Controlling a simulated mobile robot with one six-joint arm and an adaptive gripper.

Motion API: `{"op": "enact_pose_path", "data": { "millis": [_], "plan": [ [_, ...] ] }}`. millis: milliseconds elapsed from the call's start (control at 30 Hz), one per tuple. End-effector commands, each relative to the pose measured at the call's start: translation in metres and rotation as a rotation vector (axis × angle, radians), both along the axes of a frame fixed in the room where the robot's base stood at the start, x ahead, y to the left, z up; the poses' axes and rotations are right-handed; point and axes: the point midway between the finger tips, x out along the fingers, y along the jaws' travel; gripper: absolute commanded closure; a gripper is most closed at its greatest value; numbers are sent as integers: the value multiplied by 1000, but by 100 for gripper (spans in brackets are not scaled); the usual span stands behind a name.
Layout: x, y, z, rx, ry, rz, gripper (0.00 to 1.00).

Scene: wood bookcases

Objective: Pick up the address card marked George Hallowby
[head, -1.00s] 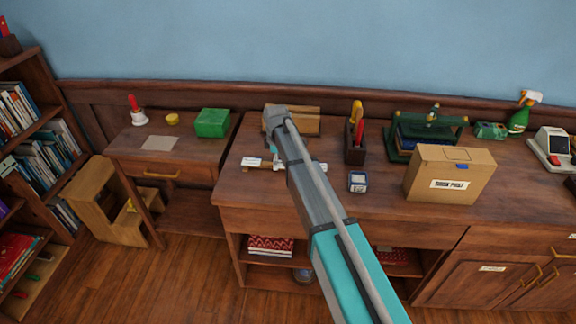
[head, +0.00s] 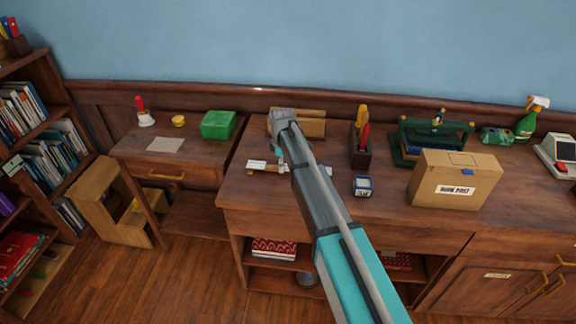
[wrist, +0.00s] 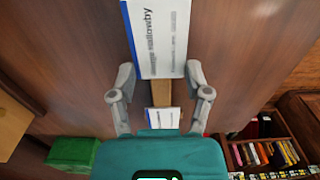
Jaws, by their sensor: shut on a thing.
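The address card (wrist: 157,38) marked "Hallowby", its first name partly unclear, is white with a blue edge and shows large in the wrist view. My gripper (wrist: 160,74) is shut on it, a fingertip at each side of its near end. A second white card (wrist: 163,118) lies beyond my gripper on a wooden strip (wrist: 161,94); its text is too small to read. One white card (head: 257,165) shows left of my arm on the desk.
A pen holder (head: 360,155), a small blue-and-white box (head: 362,186) and a cardboard parcel (head: 454,180) stand right of my arm. A green box (head: 218,125) sits on the side table to the left. The desk front near my arm is mostly clear.

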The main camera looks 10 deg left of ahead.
Motion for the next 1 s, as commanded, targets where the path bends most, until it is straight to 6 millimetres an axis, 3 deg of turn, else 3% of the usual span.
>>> {"op": "enact_pose_path", "data": {
  "millis": [267,567,1000],
  "plan": [
    [0,0,13,0,0,0,57],
    [0,0,41,0,0,-1,57],
    [-44,-14,93,0,0,0,57]
  ]
}}
